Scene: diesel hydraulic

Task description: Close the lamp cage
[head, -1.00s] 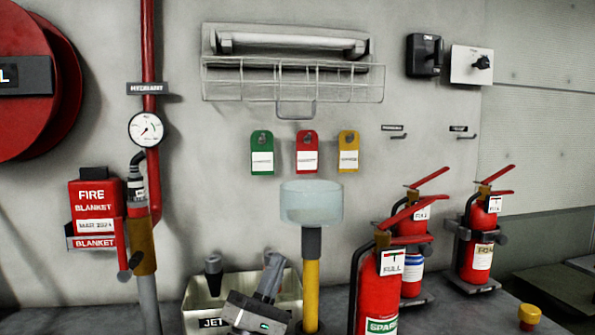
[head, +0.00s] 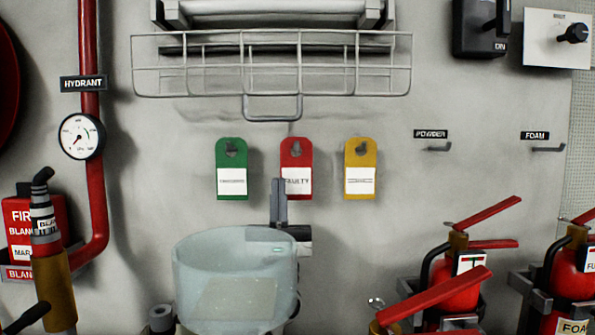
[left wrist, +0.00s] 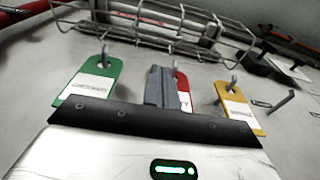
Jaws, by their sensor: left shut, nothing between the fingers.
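The lamp cage (head: 272,95) is a grey wire basket on the wall. It hangs open, tipped down and outward below the lamp (head: 272,8), with a wire loop handle (head: 272,119) at its lower front edge. It also shows at the top of the left wrist view (left wrist: 150,32). My left gripper (head: 279,183) is shut and empty, fingers pointing up, below the handle and apart from it. Its fingertips (left wrist: 160,72) overlap the red tag in the left wrist view. My right gripper is not in view.
Green (head: 231,168), red (head: 296,165) and yellow (head: 360,168) tags hang on hooks below the cage. Fire extinguishers (head: 455,285) stand at right, a hydrant pipe (head: 90,60) at left. Switch boxes (head: 480,28) are at upper right.

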